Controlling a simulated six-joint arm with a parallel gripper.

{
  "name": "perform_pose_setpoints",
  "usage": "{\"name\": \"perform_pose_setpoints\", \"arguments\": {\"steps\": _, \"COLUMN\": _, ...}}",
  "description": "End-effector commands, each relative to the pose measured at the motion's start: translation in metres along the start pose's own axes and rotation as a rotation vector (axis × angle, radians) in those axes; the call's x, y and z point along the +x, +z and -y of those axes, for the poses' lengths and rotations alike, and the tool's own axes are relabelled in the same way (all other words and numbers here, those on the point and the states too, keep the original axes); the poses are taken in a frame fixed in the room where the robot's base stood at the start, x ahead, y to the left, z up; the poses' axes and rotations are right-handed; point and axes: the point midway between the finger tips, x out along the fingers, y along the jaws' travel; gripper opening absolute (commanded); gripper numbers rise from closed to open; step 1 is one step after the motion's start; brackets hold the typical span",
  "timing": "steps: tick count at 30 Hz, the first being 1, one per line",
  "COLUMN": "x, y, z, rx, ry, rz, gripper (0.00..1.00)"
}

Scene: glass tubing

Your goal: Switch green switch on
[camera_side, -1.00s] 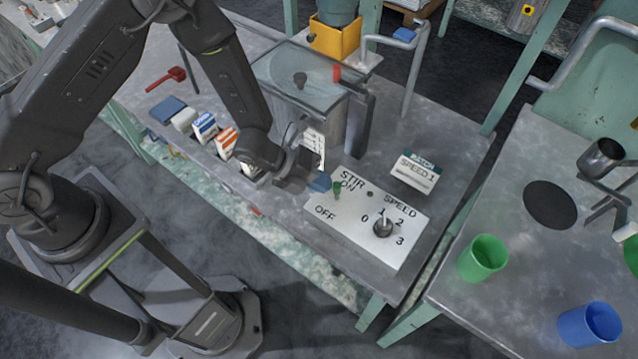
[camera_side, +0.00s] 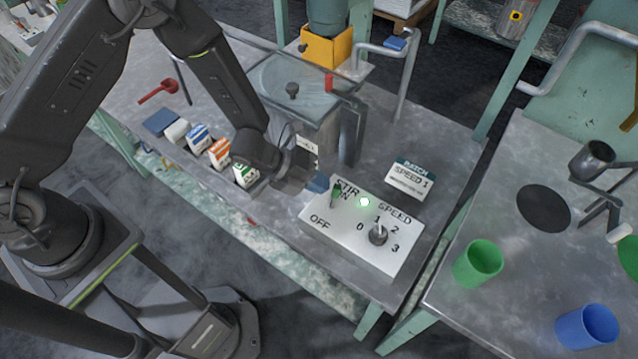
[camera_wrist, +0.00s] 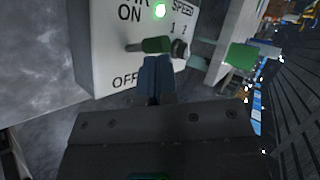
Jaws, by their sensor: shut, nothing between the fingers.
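The white control box (camera_side: 352,243) stands on the bench with STIR ON/OFF and SPEED markings. The green switch (camera_side: 337,196) is at its left side, with its lever tilted toward ON. It also shows in the wrist view (camera_wrist: 155,46). A round light (camera_side: 364,202) on the box glows green. The dark speed knob (camera_side: 378,235) sits on the right part of the box. My gripper (camera_side: 318,184) is just left of the box, beside the switch. In the wrist view its blue fingertips (camera_wrist: 155,72) are together, empty, and close below the switch; I cannot tell whether they touch it.
A card reading BATCH SPEED 1 (camera_side: 411,181) stands behind the box. Small labelled boxes (camera_side: 219,151) stand in a row left of my gripper. A glass-topped vessel (camera_side: 300,90) and bent pipe (camera_side: 400,75) are behind. Green (camera_side: 478,263) and blue (camera_side: 587,327) cups stand on the right table.

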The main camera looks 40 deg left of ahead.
Motion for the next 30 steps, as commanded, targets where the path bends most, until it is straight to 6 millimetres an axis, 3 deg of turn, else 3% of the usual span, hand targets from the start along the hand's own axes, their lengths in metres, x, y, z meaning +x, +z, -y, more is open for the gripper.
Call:
{"name": "perform_pose_setpoints", "arguments": {"steps": 14, "x": -0.01, "y": 0.001, "z": -0.004, "rx": -0.002, "ry": 0.001, "rz": 0.002, "gripper": 0.0}}
{"name": "perform_pose_setpoints", "arguments": {"steps": 19, "x": -0.038, "y": 0.001, "z": -0.019, "rx": -0.005, "ry": 0.001, "rz": 0.003, "gripper": 0.0}}
{"name": "perform_pose_setpoints", "arguments": {"steps": 30, "x": -0.107, "y": 0.03, "z": 0.002, "rx": 0.002, "ry": -0.002, "rz": 0.004, "gripper": 0.0}}
